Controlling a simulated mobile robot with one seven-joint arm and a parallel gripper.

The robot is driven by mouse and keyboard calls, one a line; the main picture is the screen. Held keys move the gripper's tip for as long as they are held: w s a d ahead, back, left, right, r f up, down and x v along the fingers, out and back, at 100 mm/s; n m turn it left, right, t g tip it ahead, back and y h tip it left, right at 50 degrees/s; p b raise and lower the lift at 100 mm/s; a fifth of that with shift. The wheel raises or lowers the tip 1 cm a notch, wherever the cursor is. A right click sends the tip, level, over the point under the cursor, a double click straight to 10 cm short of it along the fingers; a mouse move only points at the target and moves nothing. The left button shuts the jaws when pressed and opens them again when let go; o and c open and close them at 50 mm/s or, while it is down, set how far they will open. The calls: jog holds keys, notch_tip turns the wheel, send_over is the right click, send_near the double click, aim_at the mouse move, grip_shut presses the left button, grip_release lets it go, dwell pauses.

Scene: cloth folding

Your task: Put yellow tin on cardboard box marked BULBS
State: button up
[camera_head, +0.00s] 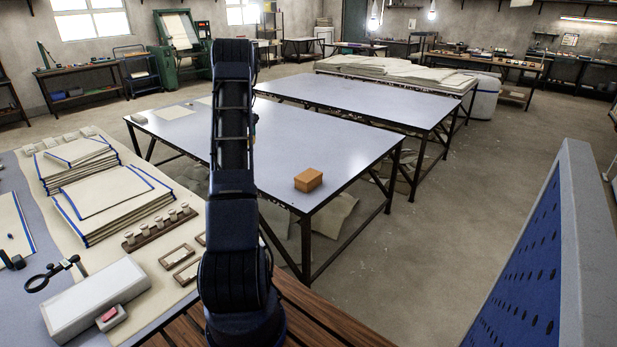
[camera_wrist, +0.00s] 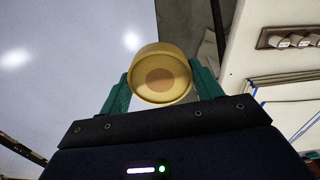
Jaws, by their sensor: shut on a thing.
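The yellow tin (camera_wrist: 160,74) is held between the two green fingers of my gripper (camera_wrist: 162,86) in the wrist view. The tin is round, with a brownish disc on the face toward the camera. My gripper is shut on it. A pale table surface shows behind and below it. In the head view my dark arm hides the gripper and most or all of the tin. A small orange-brown cardboard box (camera_head: 308,180) sits near the front right corner of the grey table (camera_head: 345,150). No BULBS marking is readable on it.
A cloth-covered bench (camera_head: 185,240) on the left holds stacked blue-edged cloths (camera_head: 100,200), a white box (camera_head: 95,300) and small wooden frames. A second bare table (camera_head: 370,98) stands behind. A blue panel (camera_head: 530,270) stands at right. The grey table is mostly clear around the box.

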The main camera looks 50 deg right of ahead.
jog(key=s+d+m, duration=0.2)
jog(key=s+d, duration=0.9)
jog(key=d, duration=0.1)
jog(key=m, duration=0.1)
send_over(308, 175)
notch_tip(308, 175, down, 19)
jog(key=shift+d+r, duration=0.15)
jog(key=shift+r, duration=0.05)
jog(key=shift+f, duration=0.15)
jog(key=o, duration=1.2)
jog(key=shift+s, duration=0.1)
